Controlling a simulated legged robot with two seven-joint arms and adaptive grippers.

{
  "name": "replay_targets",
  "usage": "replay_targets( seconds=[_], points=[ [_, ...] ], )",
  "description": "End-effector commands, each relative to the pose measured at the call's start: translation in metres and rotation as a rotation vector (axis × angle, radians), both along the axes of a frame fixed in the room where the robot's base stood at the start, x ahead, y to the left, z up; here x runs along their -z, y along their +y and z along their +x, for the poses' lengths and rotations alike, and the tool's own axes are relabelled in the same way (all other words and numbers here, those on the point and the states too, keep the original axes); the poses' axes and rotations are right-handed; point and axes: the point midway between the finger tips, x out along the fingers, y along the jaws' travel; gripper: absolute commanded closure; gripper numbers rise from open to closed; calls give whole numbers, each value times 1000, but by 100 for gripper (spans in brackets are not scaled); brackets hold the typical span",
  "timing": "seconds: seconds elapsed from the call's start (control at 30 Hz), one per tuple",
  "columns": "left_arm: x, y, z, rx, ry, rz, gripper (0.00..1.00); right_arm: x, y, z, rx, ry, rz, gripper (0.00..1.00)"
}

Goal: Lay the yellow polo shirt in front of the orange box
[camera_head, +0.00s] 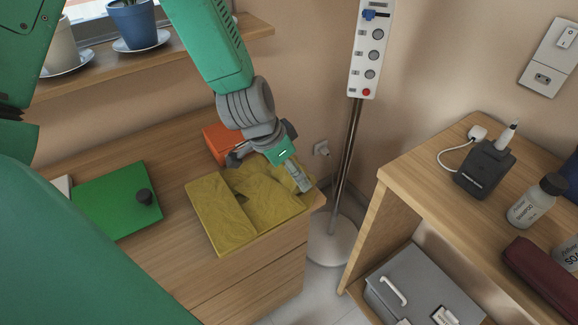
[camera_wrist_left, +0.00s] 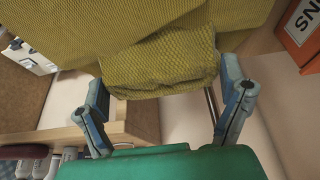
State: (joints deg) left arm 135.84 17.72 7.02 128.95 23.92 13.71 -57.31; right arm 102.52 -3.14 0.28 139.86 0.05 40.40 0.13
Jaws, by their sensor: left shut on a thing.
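The yellow polo shirt (camera_head: 220,208) lies folded and rumpled on the wooden dresser top, at its right end, with its near and right edges by the dresser's edges. The orange box (camera_head: 218,143) stands behind it near the wall, partly hidden by my left gripper. My left gripper (camera_head: 272,167) reaches down over the shirt's far right part and is shut on the shirt. In the left wrist view, a bunched fold of the shirt (camera_wrist_left: 160,67) sits between the fingers, and the orange box (camera_wrist_left: 302,30) shows at the upper right. My right gripper is not in view.
A pole stand (camera_head: 347,150) rises beside the dresser. A wooden shelf unit (camera_head: 400,185) with bottles and a charger stands right. Bare dresser top shows between folder and shirt.

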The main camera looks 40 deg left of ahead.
Motion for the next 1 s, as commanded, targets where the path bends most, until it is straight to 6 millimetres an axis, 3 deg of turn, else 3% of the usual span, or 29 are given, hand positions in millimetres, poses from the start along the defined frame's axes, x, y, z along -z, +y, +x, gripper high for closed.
replay_targets(
  seconds=[0.43,0.8,1.0],
  points=[
    [-8,2,-2,-1,-1,-1,0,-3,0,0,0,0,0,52],
    [-79,13,-27,-1,-3,1,0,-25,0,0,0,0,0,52],
    [-105,18,-38,0,-2,0,0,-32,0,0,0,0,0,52]
  ],
)
